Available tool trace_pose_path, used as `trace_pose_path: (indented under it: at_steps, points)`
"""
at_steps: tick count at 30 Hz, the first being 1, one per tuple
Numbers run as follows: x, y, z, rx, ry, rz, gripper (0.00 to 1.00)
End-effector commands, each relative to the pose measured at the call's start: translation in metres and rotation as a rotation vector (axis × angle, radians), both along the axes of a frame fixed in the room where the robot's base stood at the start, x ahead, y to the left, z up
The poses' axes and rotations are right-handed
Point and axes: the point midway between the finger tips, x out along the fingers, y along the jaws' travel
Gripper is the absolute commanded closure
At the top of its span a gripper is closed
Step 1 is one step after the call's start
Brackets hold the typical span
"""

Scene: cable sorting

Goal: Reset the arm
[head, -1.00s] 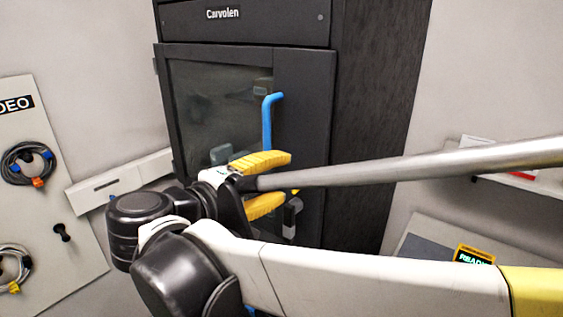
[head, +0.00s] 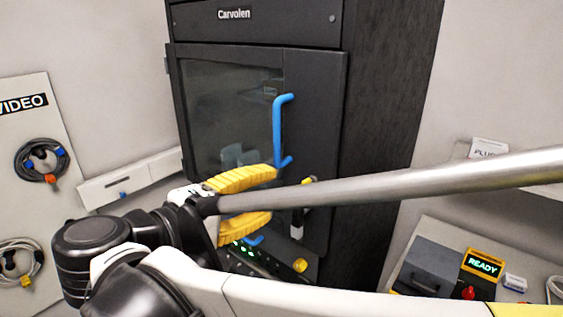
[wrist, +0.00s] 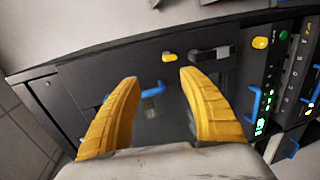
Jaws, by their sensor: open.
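My gripper (head: 262,199) has two yellow fingers. It is in front of the black Carvolen cabinet (head: 355,130), partly behind a grey metal bar that crosses the head view. In the wrist view my gripper (wrist: 159,85) is open, with the fingers spread and nothing between them. The cabinet door has a dark glass pane (head: 225,110) and a blue handle (head: 279,125). The blue handle also shows between the fingers in the wrist view (wrist: 153,91). The door looks shut. A black latch (wrist: 209,54) sits beside a yellow knob (wrist: 169,57).
On the left, a VIDEO board (head: 30,105) holds coiled cables (head: 42,160). On the right, a shelf carries a grey box (head: 428,268) and a yellow READY display (head: 482,265). Equipment panels with lights (wrist: 265,100) lie below the door.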

Motion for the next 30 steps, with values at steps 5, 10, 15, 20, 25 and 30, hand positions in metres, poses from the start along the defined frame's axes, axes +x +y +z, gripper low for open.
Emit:
trace_pose_path:
  at_steps: [5,10,15,20,25,30]
  points:
    - [0.000,0.000,0.000,0.000,0.000,0.000,0.50]
    - [0.000,0.000,0.000,0.000,0.000,0.000,0.50]
    - [0.006,-0.019,-0.015,0.026,0.037,-0.015,0.50]
    - [0.014,-0.094,-0.082,0.180,0.187,-0.071,0.50]
    - [-0.013,-0.182,-0.188,0.531,0.337,-0.159,0.50]
    - [-0.053,-0.221,-0.269,0.943,0.326,-0.241,0.50]
